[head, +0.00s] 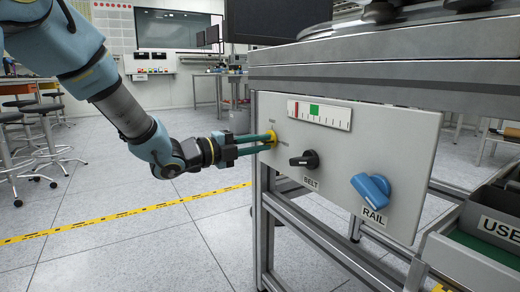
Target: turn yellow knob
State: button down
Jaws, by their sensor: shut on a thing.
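The yellow knob (273,139) is on the left part of the grey panel (400,150), on the side of the bench. My gripper (268,142) reaches it from the left, with its long green fingers around the knob. The gripper is shut on the knob, and the fingers hide part of it. The label by the knob is too small to read.
A black knob (304,160) marked BELT and a larger blue knob (370,188) marked RAIL sit to the right on the panel. A gauge strip (319,115) with red and green marks is above them. A grey bin (470,250) stands at the lower right. Open floor lies left of the bench.

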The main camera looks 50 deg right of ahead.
jog(key=shift+f, duration=0.1)
jog(key=c, duration=0.8)
grip_release()
jog(key=p+v, duration=0.2)
jog(key=v, duration=0.8)
jog(key=shift+w+a, duration=0.15)
jog(key=shift+a, duration=0.25)
